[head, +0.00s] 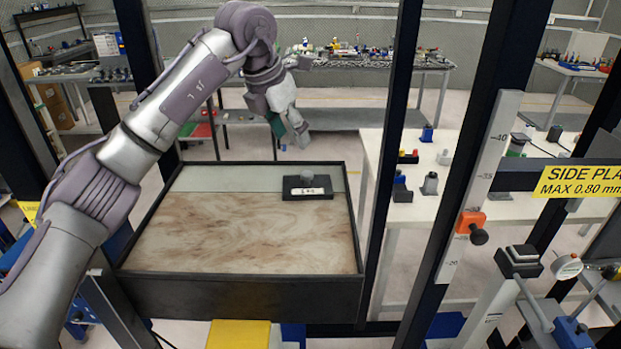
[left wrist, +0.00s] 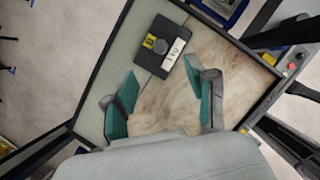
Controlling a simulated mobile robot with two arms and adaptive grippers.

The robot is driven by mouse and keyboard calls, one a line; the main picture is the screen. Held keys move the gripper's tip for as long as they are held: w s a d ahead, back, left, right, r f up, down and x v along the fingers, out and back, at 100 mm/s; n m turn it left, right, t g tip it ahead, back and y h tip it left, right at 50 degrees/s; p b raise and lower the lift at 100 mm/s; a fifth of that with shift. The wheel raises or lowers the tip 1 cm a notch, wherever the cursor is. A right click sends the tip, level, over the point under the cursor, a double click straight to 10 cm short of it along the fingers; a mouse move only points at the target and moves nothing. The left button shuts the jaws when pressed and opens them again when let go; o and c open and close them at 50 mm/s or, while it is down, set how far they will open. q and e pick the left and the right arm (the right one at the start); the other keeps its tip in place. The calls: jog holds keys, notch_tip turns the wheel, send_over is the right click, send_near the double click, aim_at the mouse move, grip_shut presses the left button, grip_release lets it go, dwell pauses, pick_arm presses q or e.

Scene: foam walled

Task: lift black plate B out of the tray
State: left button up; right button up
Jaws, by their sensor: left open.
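A black plate (head: 292,190) with a grey knob and a white label lies in the far right part of the black-walled tray (head: 240,297). The label's writing is too small to read surely as B. In the left wrist view the same plate (left wrist: 150,62) also shows a yellow mark beside its knob. My left gripper (head: 290,128) hangs above the far side of the tray, apart from the plate. In the left wrist view its green-padded fingers (left wrist: 162,95) are spread wide with nothing between them, and the plate lies beyond them. My right gripper is out of view.
The tray floor is part pale grey, part brown-streaked, and otherwise bare. Dark posts (head: 395,150) and a scale post (head: 475,190) with an orange clamp stand to the right. A white table (head: 425,210) with small parts stands behind them.

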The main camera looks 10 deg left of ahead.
pick_arm(q)
jog(key=p, duration=0.2)
send_over(307, 172)
jog(key=s, duration=0.3)
jog(key=f, duration=0.6)
jog(key=shift+w+a+f, duration=0.25)
jog(key=shift+a+f, duration=0.05)
jog(key=shift+a, duration=0.1)
jog(key=shift+w+f, duration=0.15)
jog(key=shift+f, duration=0.1)
jog(key=shift+d+f, duration=0.1)
jog(key=shift+f, duration=0.1)
jog(key=p+x, duration=0.2)
jog(key=x, duration=0.1)
jog(key=shift+w+f+p, duration=0.2)
jog(key=shift+p, duration=0.1)
jog(key=shift+w+f, duration=0.25)
jog(key=shift+f, duration=0.35)
jog(key=c, duration=1)
grip_shut()
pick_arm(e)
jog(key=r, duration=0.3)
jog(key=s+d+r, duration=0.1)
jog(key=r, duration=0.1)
pick_arm(q)
jog(key=shift+r, duration=0.15)
